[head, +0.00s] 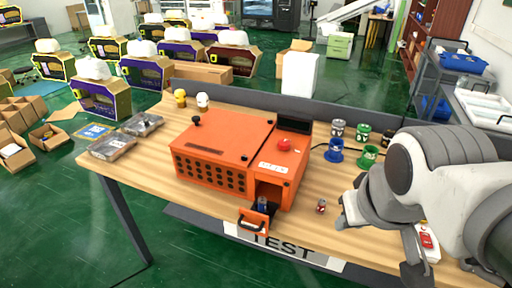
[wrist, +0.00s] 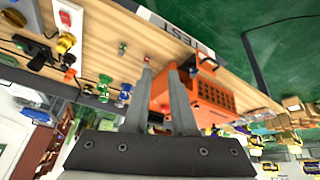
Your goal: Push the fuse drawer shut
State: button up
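The orange machine (head: 222,150) stands on the wooden table, with a red button on top. Its fuse drawer (head: 254,222) sticks out at the front right, below a dark opening. The drawer has a black handle, and a small dark-blue item shows behind its front. The drawer also shows in the wrist view (wrist: 205,62), right of my fingers. My gripper (wrist: 159,66) is empty, with a gap between its two grey fingers. In the head view my arm is at the right, clear of the drawer; the fingertips are hard to make out there.
A small red-and-grey part (head: 321,206) lies right of the drawer. Blue (head: 335,150) and green (head: 368,156) spools stand behind it, near several small cans. Two trays lie at the table's left. A TEST label (head: 272,243) marks the front edge.

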jog(key=w+n+p, duration=0.1)
jog(key=n, duration=0.1)
jog(key=w+a+n+h+p, duration=0.1)
jog(key=w+n, duration=0.1)
jog(key=w+a+n+g+p, duration=0.1)
jog(key=n, duration=0.2)
jog(key=shift+w+p, duration=0.15)
jog(key=shift+p, duration=0.15)
grip_shut()
jog(key=w+a+f+n+g+p, duration=0.1)
jog(key=a+f+n+p, duration=0.4)
jog(key=a+n, duration=0.55)
jog(key=w+a+f+n+p, duration=0.1)
jog(key=a+f+n+p, duration=0.3)
jog(key=a+n, duration=0.7)
jog(key=w+d+f+n+b, duration=0.1)
jog(key=w+d+f, duration=0.1)
jog(key=f, duration=0.3)
jog(key=w+d+f+n+b, duration=0.1)
jog(key=w+d+f, duration=0.2)
jog(key=w+f, duration=0.1)
jog(key=shift+f+n+b, duration=0.3)
jog(key=shift+f+n, duration=0.05)
jog(key=shift+f, duration=0.45)
